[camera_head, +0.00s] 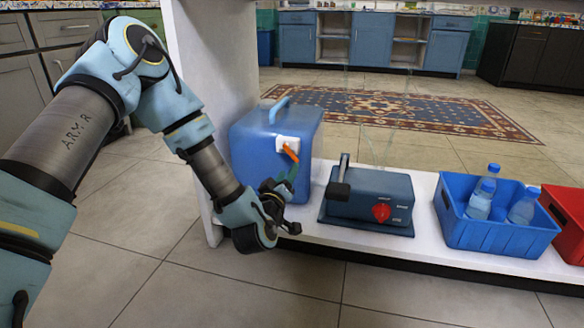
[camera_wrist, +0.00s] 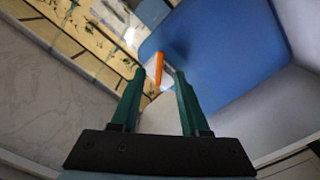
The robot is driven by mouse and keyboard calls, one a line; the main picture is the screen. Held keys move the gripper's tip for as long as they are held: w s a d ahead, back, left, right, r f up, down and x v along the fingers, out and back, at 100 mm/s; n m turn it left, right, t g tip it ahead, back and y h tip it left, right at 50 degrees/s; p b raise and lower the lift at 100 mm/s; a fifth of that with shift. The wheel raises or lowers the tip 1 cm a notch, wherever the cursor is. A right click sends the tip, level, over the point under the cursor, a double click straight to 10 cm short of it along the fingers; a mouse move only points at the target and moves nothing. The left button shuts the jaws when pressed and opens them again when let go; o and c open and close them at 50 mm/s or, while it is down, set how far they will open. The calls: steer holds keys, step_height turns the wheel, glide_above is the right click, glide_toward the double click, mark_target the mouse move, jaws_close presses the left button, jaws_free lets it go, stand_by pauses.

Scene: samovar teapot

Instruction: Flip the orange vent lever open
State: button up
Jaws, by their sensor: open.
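The orange vent lever (camera_head: 290,153) sits on a white plate (camera_head: 287,144) on the front of a blue box (camera_head: 252,150) with a handle on top. In the head view the lever slants down to the right. In the wrist view the orange lever (camera_wrist: 159,67) shows just beyond and between my fingertips. My gripper (camera_head: 283,186) is in front of the blue box, just below the lever. In the wrist view its green fingers (camera_wrist: 157,80) are apart with nothing held between them. Whether a finger touches the lever cannot be told.
A dark blue device (camera_head: 370,190) with a red knob (camera_head: 381,212) and an upright black handle (camera_head: 341,180) stands right of the blue box on the white shelf (camera_head: 425,232). Farther right are a blue crate (camera_head: 490,233) with bottles and a red crate (camera_head: 570,215). The floor in front is clear.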

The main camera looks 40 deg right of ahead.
mark_target(294, 160)
steer(key=b+x, duration=0.2)
steer(key=x, duration=0.4)
steer(key=shift+f, duration=0.15)
steer(key=shift+w+d, duration=0.3)
steer(key=shift+d, duration=0.25)
steer(key=shift+c, duration=0.2)
jaws_close()
